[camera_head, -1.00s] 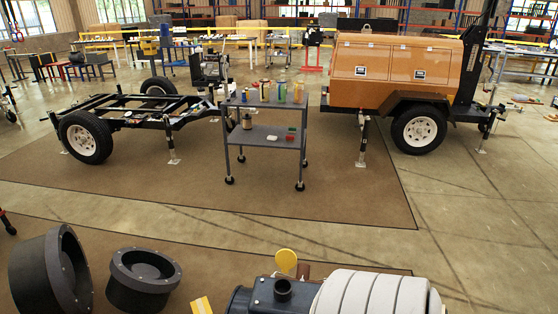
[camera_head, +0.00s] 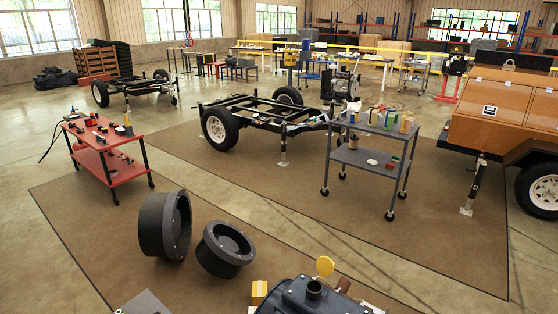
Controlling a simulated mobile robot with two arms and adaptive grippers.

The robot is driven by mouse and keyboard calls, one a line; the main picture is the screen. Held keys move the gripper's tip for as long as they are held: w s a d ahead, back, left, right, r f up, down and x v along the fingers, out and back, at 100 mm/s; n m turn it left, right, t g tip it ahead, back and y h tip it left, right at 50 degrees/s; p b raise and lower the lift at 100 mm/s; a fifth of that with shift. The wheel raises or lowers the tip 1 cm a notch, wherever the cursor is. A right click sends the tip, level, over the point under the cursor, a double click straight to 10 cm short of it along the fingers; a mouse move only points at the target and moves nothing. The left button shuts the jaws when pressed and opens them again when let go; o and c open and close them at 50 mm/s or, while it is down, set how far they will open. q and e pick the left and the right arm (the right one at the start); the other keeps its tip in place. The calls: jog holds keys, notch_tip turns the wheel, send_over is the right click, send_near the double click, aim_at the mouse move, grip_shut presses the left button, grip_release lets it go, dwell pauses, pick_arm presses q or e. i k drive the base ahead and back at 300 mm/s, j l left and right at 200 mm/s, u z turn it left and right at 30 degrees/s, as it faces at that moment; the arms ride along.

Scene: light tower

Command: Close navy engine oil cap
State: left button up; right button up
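The navy engine (camera_head: 292,298) is at the bottom edge of the head view, right of centre, and is cut off by the frame. A short dark round neck (camera_head: 314,288) stands up from its top. A yellow round disc (camera_head: 324,265) stands tilted up just behind the neck, apart from its mouth; it looks like the oil cap in an open position, though its hinge is hard to make out. Neither of my grippers is in view.
Two large black round parts (camera_head: 165,225) (camera_head: 224,250) stand on the brown mat left of the engine. A red tool cart (camera_head: 105,160), a grey cart (camera_head: 368,158), a bare trailer frame (camera_head: 262,112) and an orange light tower unit (camera_head: 505,115) stand farther back.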

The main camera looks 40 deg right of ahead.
aim_at(324, 265)
jog(key=k+l+u, duration=0.25)
jog(key=k+l, duration=0.25)
jog(key=k+l+u, duration=0.25)
jog(key=k+l, duration=0.15)
jog(key=k, duration=0.25)
jog(key=k+l+u, duration=0.1)
jog(key=l, duration=0.3)
jog(key=k+l+u, duration=0.1)
jog(key=l, duration=0.3)
jog(key=k+l+u, duration=0.1)
jog(key=l, duration=0.3)
jog(key=k+l, duration=0.1)
jog(key=l, duration=0.25)
jog(key=k+l+u, duration=0.15)
jog(key=l, duration=0.25)
jog(key=k+l+u, duration=0.1)
jog(key=l, duration=0.25)
